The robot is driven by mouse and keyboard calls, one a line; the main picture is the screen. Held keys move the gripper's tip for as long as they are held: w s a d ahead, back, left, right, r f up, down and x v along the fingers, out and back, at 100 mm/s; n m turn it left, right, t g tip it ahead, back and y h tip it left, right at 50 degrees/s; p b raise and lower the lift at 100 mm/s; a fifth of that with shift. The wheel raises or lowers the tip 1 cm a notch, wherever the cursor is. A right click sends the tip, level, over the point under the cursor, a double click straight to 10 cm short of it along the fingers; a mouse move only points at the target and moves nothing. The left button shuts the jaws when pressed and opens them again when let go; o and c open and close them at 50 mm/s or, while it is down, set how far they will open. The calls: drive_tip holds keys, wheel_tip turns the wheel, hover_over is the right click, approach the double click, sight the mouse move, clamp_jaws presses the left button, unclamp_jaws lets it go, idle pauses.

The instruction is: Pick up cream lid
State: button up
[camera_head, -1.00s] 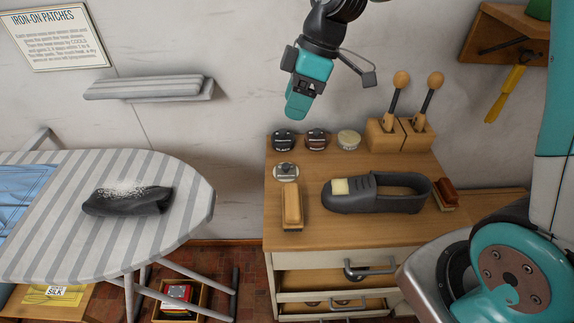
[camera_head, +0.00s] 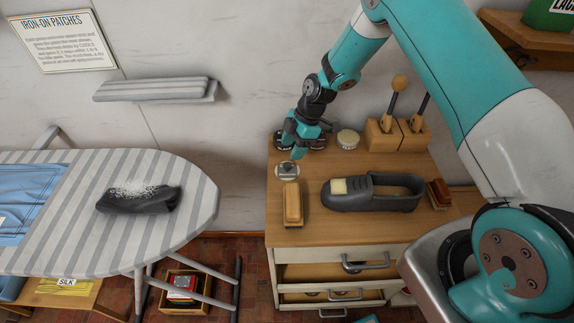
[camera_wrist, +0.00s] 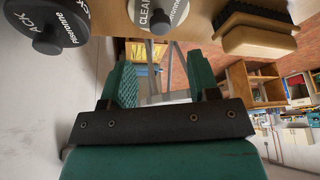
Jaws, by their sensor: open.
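A pale round lid with a dark knob (camera_head: 287,169) lies on the wooden cabinet top, near its left edge. In the wrist view this lid (camera_wrist: 171,8), lettered "CLEA", is at the top edge, cut off by the frame. My gripper (camera_head: 295,154) is low over the cabinet top, just behind the lid in the head view. In the wrist view its green fingers (camera_wrist: 165,78) are apart with nothing between them. A round tin with a cream top and no knob (camera_head: 348,138) stands behind, to the right of my gripper.
A dark tin lid lettered "ACK" (camera_wrist: 45,22) is near my gripper; my gripper partly hides the dark tins at the back. A wooden brush (camera_head: 292,204) lies in front of the lid. A grey shoe (camera_head: 385,200) and brush holders (camera_head: 398,136) stand to the right.

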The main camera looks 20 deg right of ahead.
sight(288, 164)
drive_tip(key=shift+d+f+p+x, duration=0.15)
drive_tip(key=shift+p+x, duration=0.3)
drive_tip(key=shift+x, duration=0.65)
drive_tip(key=shift+d+p+x, duration=0.2)
drive_tip(key=shift+p+x, duration=0.25)
drive_tip(key=shift+x, duration=0.6)
drive_tip(key=shift+d+f+p+x, duration=0.15)
drive_tip(key=shift+p+x, duration=0.3)
drive_tip(key=shift+x, duration=0.65)
drive_tip(key=shift+s+r, duration=0.1)
drive_tip(key=c, duration=1)
